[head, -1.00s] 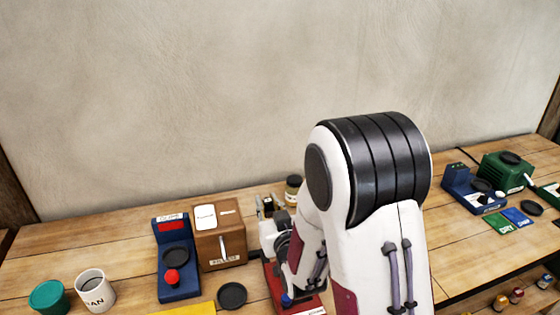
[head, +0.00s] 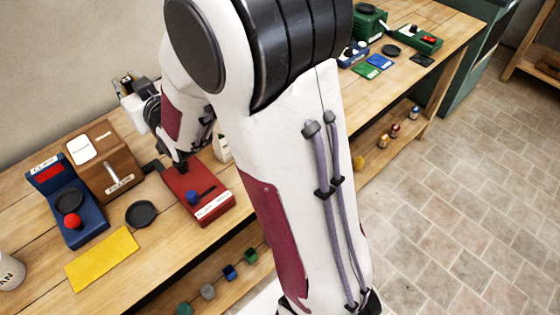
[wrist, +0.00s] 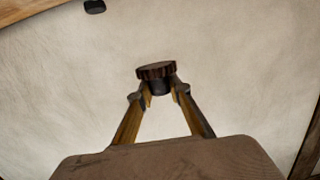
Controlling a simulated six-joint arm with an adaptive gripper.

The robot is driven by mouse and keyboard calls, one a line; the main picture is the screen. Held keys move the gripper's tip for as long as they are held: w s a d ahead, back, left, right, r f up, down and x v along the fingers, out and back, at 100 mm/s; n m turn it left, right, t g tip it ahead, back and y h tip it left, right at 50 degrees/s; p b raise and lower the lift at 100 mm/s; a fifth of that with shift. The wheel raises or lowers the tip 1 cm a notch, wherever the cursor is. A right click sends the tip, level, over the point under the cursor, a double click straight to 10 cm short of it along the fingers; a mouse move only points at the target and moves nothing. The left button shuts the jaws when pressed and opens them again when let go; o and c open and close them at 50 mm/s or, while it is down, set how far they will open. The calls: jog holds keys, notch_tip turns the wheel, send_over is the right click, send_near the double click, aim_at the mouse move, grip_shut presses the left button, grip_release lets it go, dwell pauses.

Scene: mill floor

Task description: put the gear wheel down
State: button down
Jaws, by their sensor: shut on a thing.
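In the wrist view, my gripper (wrist: 161,91) is shut on a dark brown round piece with a ridged rim, which I take to be the gear wheel (wrist: 156,70). Its black lower part sits between the fingertips. In the head view, my gripper (head: 127,87) is at the back of the bench, above and behind the red device (head: 207,207). The wheel is too small to make out clearly there.
A brown box with a lever (head: 112,178), a blue device with a red button (head: 85,232), a black disc (head: 140,214) and a yellow mat (head: 102,260) are on the bench. Green devices (head: 418,40) stand farther right. My arm hides the bench's middle.

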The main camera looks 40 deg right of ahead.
notch_tip(320, 180, up, 2)
jog(key=shift+r, duration=0.1)
jog(key=shift+d+r, duration=0.15)
jog(key=shift+d, duration=0.2)
jog(key=s+d+r, duration=0.2)
jog(key=s+d, duration=0.1)
jog(key=d, duration=0.5)
jog(key=s+d+r, duration=0.1)
jog(key=s+d, duration=0.3)
jog(key=d, duration=0.5)
jog(key=s+d+f+n+y, duration=0.1)
jog(key=s+d+f+y, duration=0.15)
jog(key=s, duration=0.55)
jog(key=s+d+f+n+y, duration=0.15)
jog(key=s+d, duration=0.25)
jog(key=s, duration=0.4)
notch_tip(320, 180, down, 16)
jog(key=h, duration=0.1)
jog(key=shift+s+r, duration=0.15)
jog(key=shift+a, duration=0.1)
jog(key=shift+f, duration=2.9)
